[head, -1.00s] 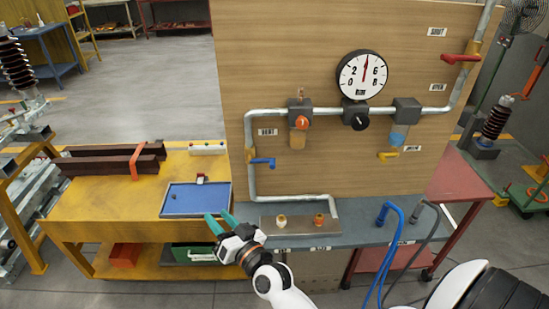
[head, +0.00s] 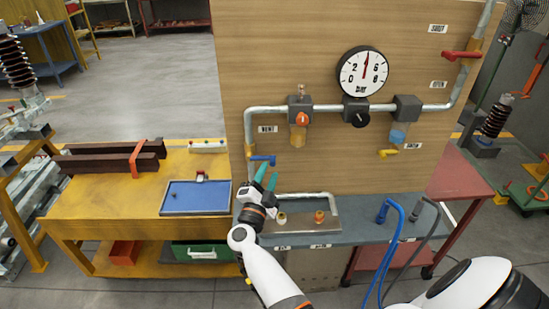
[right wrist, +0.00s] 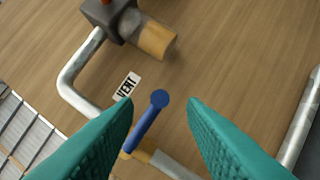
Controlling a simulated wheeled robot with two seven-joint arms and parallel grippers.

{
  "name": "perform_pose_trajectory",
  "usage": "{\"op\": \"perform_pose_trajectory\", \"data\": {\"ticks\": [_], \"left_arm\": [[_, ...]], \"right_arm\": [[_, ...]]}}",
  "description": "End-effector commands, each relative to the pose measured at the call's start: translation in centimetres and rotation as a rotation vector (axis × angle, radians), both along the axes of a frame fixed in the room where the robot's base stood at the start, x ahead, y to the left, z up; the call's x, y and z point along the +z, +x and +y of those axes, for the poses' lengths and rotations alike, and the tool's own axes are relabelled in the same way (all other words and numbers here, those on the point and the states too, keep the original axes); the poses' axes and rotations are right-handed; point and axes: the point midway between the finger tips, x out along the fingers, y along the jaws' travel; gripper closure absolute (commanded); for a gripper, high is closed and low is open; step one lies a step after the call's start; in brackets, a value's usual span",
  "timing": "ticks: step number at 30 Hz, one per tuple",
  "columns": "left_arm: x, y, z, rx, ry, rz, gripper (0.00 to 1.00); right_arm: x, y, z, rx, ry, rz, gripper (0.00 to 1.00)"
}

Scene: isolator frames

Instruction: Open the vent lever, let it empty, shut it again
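The blue vent lever (head: 264,159) sits on the vertical pipe at the left of the wooden panel, its handle crosswise to the pipe. It also shows in the right wrist view (right wrist: 146,125), below the VENT label (right wrist: 127,86). My right gripper (head: 267,176) is just below and in front of the lever. Its teal fingers are spread, one on each side of the handle in the right wrist view, and nothing is gripped. The round gauge (head: 363,75) has its red needle pointing nearly straight up, between 2 and 6. My left gripper is not in view.
A red lever (head: 461,55) and a yellow lever (head: 389,153) are on the panel's right side. A black knob (head: 359,119) is below the gauge. A metal plate (head: 300,226) with two small fittings lies below the panel. A blue tray (head: 196,198) lies on the yellow bench.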

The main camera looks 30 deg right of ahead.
Motion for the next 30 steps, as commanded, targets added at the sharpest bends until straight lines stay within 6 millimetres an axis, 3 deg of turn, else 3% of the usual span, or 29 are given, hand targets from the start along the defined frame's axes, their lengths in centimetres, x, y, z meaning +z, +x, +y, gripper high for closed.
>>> {"op": "perform_pose_trajectory", "data": {"ticks": [9, 23, 30], "left_arm": [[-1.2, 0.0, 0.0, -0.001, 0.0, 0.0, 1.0], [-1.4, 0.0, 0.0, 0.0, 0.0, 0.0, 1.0], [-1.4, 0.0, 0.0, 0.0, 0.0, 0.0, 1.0]], "right_arm": [[1.1, 3.5, -4.2, 0.001, -0.002, -0.002, 0.62], [1.5, 4.3, -5.3, 0.001, -0.001, 0.0, 0.62], [1.5, 4.3, -5.2, 0.002, -0.002, 0.0, 1.0]]}}
